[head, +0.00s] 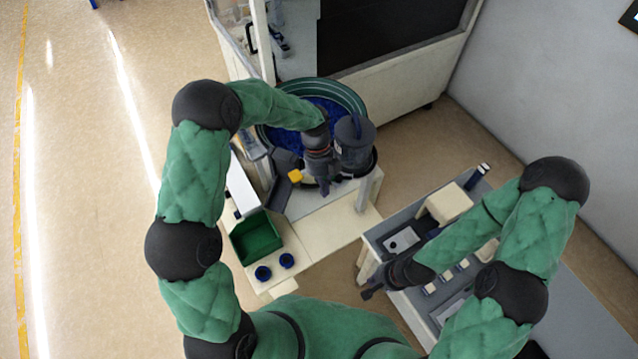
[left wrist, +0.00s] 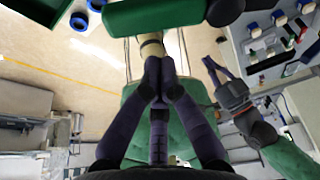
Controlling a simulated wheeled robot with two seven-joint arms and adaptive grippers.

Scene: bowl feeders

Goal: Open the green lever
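A dark green bar (left wrist: 165,15) with a black rounded end (left wrist: 225,10) crosses the top of the left wrist view. It looks like the green lever, but I cannot be sure. A short cream stub (left wrist: 152,47) shows just below it. My left gripper (left wrist: 158,66) has its fingertips together just below the stub; whether they touch it is unclear. In the head view my left gripper (head: 328,188) is beside the dark cylinder (head: 354,142) at the feeder bowl, and no green lever can be made out there. My right gripper (head: 370,288) hangs near the right table's front-left edge.
The feeder bowl (head: 350,95) with blue contents stands behind my left gripper. A yellow piece (head: 296,176) is left of that gripper. A green bin (head: 240,246) and two blue rings (head: 263,273) lie nearer me. The right table (head: 376,240) carries several parts.

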